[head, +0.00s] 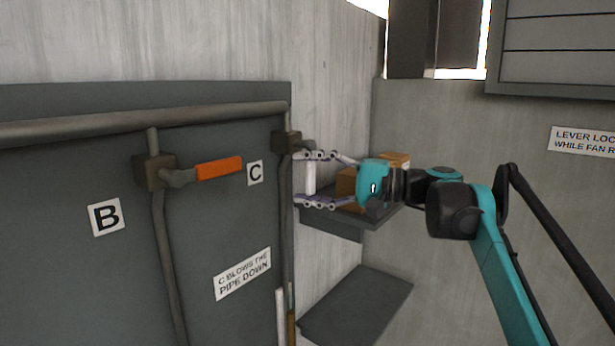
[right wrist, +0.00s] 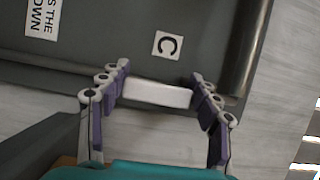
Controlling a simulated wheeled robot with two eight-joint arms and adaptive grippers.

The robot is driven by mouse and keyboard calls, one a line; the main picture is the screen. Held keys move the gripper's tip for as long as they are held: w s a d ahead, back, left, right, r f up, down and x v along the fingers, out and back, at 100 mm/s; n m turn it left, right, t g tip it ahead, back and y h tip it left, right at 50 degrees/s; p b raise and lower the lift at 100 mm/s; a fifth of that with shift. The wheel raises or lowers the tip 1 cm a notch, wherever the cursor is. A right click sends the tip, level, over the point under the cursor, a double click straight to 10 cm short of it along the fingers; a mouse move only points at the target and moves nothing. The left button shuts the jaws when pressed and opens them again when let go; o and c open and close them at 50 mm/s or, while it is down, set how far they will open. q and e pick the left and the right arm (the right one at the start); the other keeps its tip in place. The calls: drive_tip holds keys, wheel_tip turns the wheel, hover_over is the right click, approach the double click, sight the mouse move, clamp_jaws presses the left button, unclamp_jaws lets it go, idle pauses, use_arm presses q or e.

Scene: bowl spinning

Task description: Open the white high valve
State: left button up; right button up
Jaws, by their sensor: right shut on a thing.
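The high valve (head: 287,142) is a dark block on the pipe at the right edge of the dark panel, by label C. Its white handle (head: 309,178) shows upright between the fingers of my right gripper (head: 314,179). In the right wrist view the white handle (right wrist: 157,93) spans the space between the two fingers (right wrist: 157,97). My right gripper is shut on this handle. The joint between handle and valve body is partly hidden by the upper finger. My left gripper is not in view.
An orange lever (head: 218,168) on another valve lies left of label C (head: 255,173). A white bar (head: 280,315) stands lower down at the panel edge. A shelf (head: 345,218) with brown boxes (head: 346,184) is behind my gripper. A lower dark slab (head: 355,305) juts out below.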

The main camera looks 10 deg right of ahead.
drive_tip(key=shift+f, duration=0.1)
drive_tip(key=o, duration=1.7)
drive_tip(key=v, duration=1.2)
